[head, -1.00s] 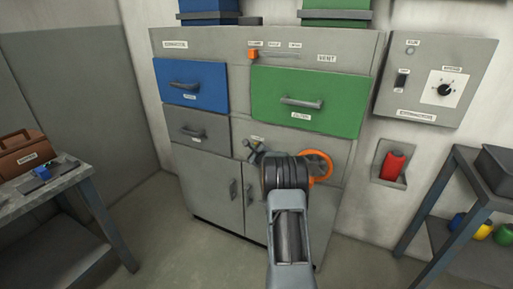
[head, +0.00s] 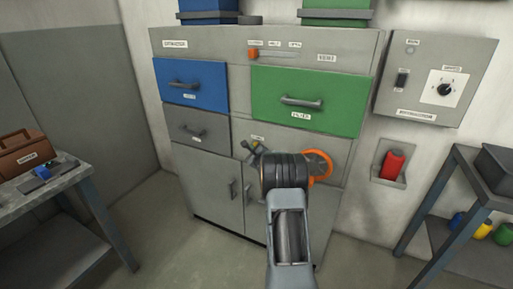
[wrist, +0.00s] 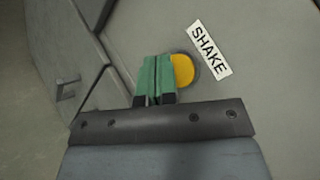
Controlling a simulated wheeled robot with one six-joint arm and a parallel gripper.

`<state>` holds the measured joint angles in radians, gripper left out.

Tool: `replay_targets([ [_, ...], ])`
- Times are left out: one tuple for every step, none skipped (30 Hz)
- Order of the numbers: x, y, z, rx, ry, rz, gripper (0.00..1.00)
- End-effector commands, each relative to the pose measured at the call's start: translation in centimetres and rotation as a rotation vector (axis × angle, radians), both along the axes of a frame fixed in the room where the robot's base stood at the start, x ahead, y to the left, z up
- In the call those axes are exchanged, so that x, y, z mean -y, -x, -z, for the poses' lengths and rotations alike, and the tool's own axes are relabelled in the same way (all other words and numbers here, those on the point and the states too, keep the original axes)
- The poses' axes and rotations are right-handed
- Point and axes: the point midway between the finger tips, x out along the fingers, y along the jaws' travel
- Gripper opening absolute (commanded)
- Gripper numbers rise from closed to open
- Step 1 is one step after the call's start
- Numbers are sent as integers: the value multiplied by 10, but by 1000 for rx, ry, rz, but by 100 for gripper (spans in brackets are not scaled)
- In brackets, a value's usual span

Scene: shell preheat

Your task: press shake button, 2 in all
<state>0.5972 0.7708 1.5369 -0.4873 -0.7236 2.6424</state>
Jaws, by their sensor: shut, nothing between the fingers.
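The shake button is a round yellow button (wrist: 183,70) in a dark ring, seen in the wrist view beside a white SHAKE label (wrist: 210,48). My gripper (wrist: 157,60) is shut and empty, its green fingertips together. The tips overlap the left edge of the button in this view; I cannot tell whether they touch it. In the head view my gripper (head: 252,155) is at the cabinet's middle panel, below the green drawer, partly hidden by my own wrist.
An orange handwheel (head: 319,166) sits just right of my wrist. A blue drawer (head: 190,84), a green drawer (head: 306,99) and grey cabinet doors (head: 205,184) surround the panel. A red switch (head: 392,165) is on the wall. Tables stand at both sides; the floor between is clear.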

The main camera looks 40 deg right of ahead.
Motion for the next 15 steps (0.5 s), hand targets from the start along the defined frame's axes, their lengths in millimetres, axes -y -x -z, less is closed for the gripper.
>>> replay_targets([
  [0, 0, 0, 0, 0, 0, 0],
  [0, 0, 0, 0, 0, 0, 0],
  [0, 0, 0, 0, 0, 0, 0],
  [0, 0, 0, 0, 0, 0, 0],
  [0, 0, 0, 0, 0, 0, 0],
  [0, 0, 0, -1, 0, -1, 0],
  [-1, 0, 0, -1, 0, -1, 0],
  [-2, 1, 0, 0, 0, -1, 0],
  [-4, 1, 0, 0, 1, -1, 0],
  [-6, 2, 1, -1, 1, -2, 0],
  [-9, 4, 1, -2, 0, -3, 0],
  [-12, 5, 0, -1, -1, -3, 0],
  [-15, 7, 0, -1, -1, -2, 0],
  [-18, 8, 0, -1, 0, -2, 0],
  [-21, 11, 1, -2, 0, -3, 0],
])
